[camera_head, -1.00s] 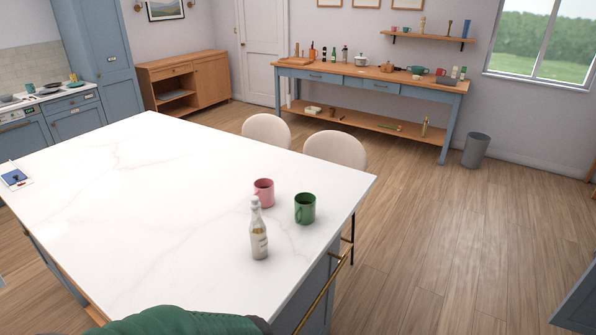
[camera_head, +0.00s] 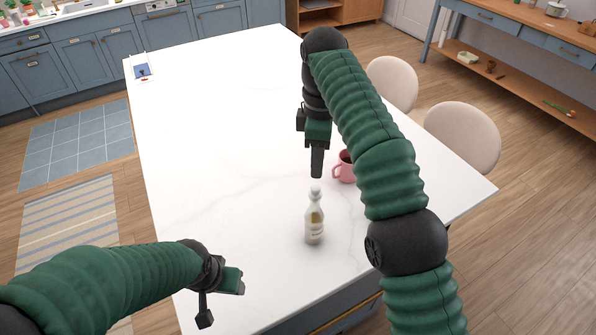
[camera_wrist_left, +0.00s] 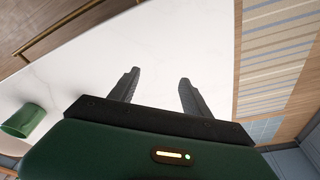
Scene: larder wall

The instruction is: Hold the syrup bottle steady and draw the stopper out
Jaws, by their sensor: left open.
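The syrup bottle (camera_head: 314,224), pale with a cream label, stands upright on the white island top in the head view. Its pale round stopper (camera_head: 316,189) sits in the neck. My right gripper (camera_head: 316,174) points down just above the stopper, with a small apparent gap. Its fingers overlap from this side, so their opening does not show. My left gripper (camera_head: 222,295) is open and empty, to the left of the bottle and nearer me. The left wrist view shows its two spread fingers (camera_wrist_left: 158,76) with nothing between them; the bottle is not in that view.
A green mug (camera_wrist_left: 22,121) shows in the left wrist view. Two pale chairs (camera_head: 461,137) stand at the right side.

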